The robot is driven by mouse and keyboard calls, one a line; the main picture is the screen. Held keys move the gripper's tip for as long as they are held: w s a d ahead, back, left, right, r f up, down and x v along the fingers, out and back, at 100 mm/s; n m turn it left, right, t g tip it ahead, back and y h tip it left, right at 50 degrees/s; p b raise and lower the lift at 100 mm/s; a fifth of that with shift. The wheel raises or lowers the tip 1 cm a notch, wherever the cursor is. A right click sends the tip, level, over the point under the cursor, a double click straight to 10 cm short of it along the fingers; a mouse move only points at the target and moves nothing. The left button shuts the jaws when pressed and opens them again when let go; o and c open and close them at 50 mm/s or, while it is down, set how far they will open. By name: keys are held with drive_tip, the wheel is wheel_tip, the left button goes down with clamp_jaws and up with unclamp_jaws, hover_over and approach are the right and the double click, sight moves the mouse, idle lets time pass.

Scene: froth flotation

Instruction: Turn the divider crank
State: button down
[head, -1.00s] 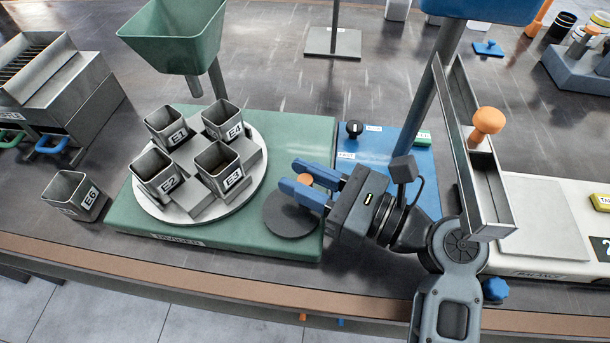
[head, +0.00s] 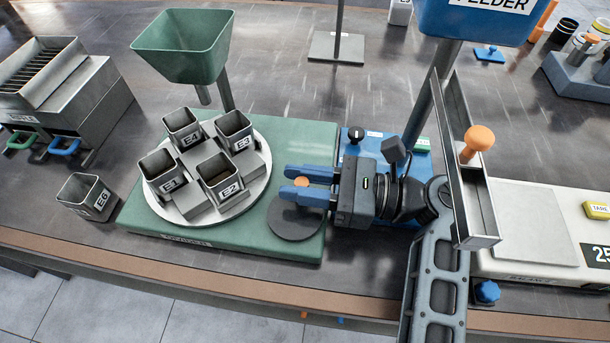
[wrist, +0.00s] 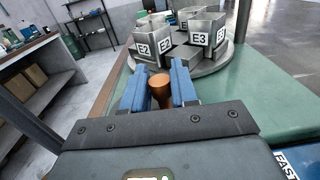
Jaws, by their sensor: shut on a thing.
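The divider crank is a dark grey disc (head: 294,222) with an orange knob (head: 302,182), at the right front of the green divider base (head: 312,150). My gripper (head: 300,184) reaches in from the right with its blue fingers shut on the knob. In the wrist view the orange knob (wrist: 160,90) stands between the two blue fingers. The round turntable (head: 256,187) on the base carries the square metal cups E1 (head: 166,185), E2 (head: 228,188), E3 (head: 241,143) and E4 (head: 189,140). Cup E2 is nearest the crank.
A green funnel (head: 185,50) hangs over the turntable's back. Cup E6 (head: 88,197) stands on the table left of the base. A blue feeder (head: 470,20) with a metal trough (head: 480,215) rises on the right, beside a white balance (head: 540,262).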

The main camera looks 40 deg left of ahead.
drive_tip(key=shift+s+a+n+g+h, duration=0.1)
drive_tip(key=shift+a+n+g+h, duration=0.1)
drive_tip(key=shift+n+g+h, duration=0.85)
drive_tip(key=shift+g, duration=0.25)
drive_tip(key=c, duration=1)
unclamp_jaws()
drive_tip(key=shift+y, duration=0.25)
